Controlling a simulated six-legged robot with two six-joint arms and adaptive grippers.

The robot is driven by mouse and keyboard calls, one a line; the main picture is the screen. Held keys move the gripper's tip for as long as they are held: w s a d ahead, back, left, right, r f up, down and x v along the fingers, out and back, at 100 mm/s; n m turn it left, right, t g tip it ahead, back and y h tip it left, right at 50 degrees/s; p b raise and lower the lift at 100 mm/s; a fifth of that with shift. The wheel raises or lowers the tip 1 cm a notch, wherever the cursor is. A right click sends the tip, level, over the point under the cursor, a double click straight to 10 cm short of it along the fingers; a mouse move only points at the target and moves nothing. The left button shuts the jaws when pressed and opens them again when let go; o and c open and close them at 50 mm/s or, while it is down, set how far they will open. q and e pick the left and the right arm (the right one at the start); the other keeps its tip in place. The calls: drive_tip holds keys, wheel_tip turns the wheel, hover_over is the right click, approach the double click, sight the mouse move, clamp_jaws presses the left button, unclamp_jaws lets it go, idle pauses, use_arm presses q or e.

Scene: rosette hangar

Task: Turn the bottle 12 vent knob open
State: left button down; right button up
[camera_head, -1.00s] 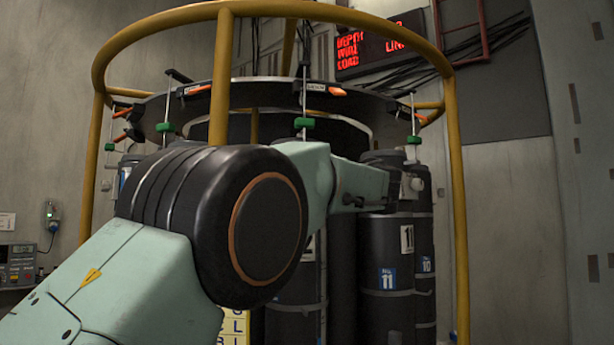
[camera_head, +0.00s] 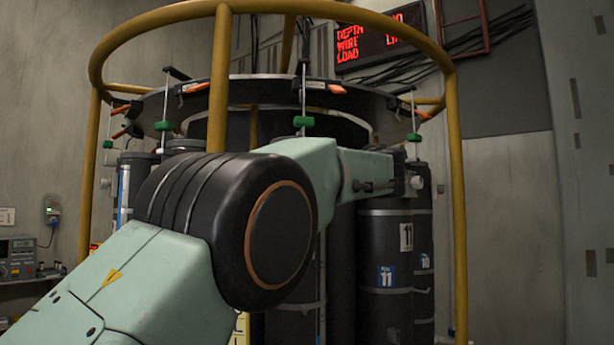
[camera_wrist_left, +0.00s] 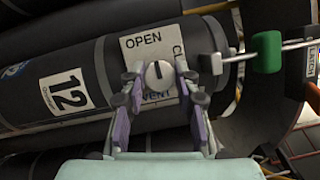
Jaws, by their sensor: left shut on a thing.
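In the left wrist view, bottle 12 (camera_wrist_left: 28,107) is a dark cylinder lying across the picture, with a white label reading 12. Its pale plate (camera_wrist_left: 138,44) reads OPEN, VENT and a partly hidden word starting with C. The round grey vent knob (camera_wrist_left: 159,76) sits on the plate, its dark mark pointing up in the picture, near the end of OPEN. My left gripper (camera_wrist_left: 158,82) has a finger on each side of the knob and is shut on it. My right gripper is not in view.
A green clamp block (camera_wrist_left: 267,52) on a metal rod stands close right of my left gripper. In the head view, a yellow rail cage (camera_head: 456,200) surrounds the rosette. Bottle 11 (camera_head: 386,250) stands behind my arm. A red display (camera_head: 378,40) hangs behind.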

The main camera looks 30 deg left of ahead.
use_arm(q)
drive_tip(key=shift+r, duration=0.2)
drive_tip(key=c, duration=1.4)
unclamp_jaws()
drive_tip(key=o, duration=0.4)
drive_tip(key=shift+w+f, duration=0.25)
drive_tip(key=shift+w, duration=0.05)
drive_tip(key=shift+s+r, duration=0.1)
drive_tip(key=shift+s, duration=0.2)
drive_tip(key=shift+w, duration=0.1)
